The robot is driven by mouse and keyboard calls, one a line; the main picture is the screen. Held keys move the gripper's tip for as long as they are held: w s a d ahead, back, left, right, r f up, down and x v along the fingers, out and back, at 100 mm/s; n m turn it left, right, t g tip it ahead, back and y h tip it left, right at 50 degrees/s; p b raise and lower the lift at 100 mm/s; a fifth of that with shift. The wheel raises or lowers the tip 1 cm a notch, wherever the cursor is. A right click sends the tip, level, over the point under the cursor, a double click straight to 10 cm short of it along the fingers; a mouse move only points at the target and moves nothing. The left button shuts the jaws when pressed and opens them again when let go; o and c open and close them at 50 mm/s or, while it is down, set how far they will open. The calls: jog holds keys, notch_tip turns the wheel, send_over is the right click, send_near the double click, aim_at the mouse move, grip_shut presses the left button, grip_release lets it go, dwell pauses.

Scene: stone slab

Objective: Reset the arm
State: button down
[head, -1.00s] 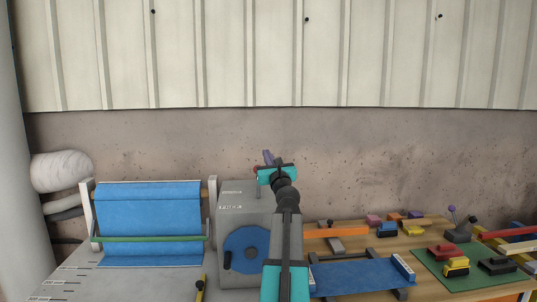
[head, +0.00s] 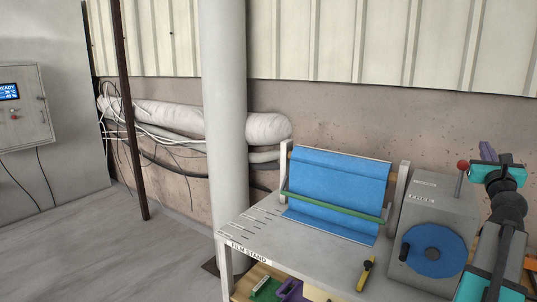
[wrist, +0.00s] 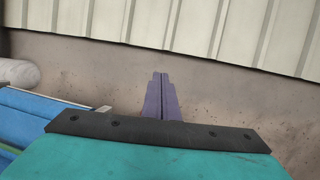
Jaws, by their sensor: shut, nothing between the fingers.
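My gripper (head: 488,152) has purple fingers and is at the right of the head view, raised above the grey machine. In the wrist view the two fingers (wrist: 161,97) lie together, shut and empty, pointing toward the wall. My teal and black arm rises from the lower right edge of the head view and covers part of the machine's right side. No task object is in the gripper.
A grey film stand (head: 310,262) holds a blue film roll (head: 340,185) with a green bar (head: 330,207). The grey machine (head: 428,200) has a blue disc (head: 435,250) and a red-knobbed lever (head: 462,165). A yellow-handled tool (head: 366,272) lies on the stand. A pillar (head: 224,130) stands behind; the left floor is clear.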

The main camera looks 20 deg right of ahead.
jog(key=w+a+f+n+y, duration=1.1)
jog(key=w+a+f+n, duration=0.5)
jog(key=w+a+f, duration=0.75)
jog(key=w+a+f+n+g+y, duration=0.1)
jog(key=a+f+n+g+y, duration=0.2)
jog(key=a+f+n, duration=0.75)
jog(key=w+a+f+n+g+y, duration=0.2)
jog(key=a+f+n+g+y, duration=0.1)
jog(key=a+f, duration=1.3)
jog(key=s+a+f+n+g+h, duration=0.2)
jog(key=s+a+f+n+g, duration=0.7)
jog(key=s+a+f+n, duration=0.85)
jog(key=s+a+f+m+g+b, duration=0.1)
jog(key=s+f+g+b, duration=0.1)
jog(key=s+f, duration=0.9)
jog(key=s+a+f+m+g+b, duration=0.1)
jog(key=s+f+g, duration=0.3)
jog(key=s+f, duration=0.7)
jog(key=s+a, duration=0.1)
jog(key=s, duration=0.3)
jog(key=shift+s+f+m+b, duration=0.3)
jog(key=shift+s+b, duration=0.05)
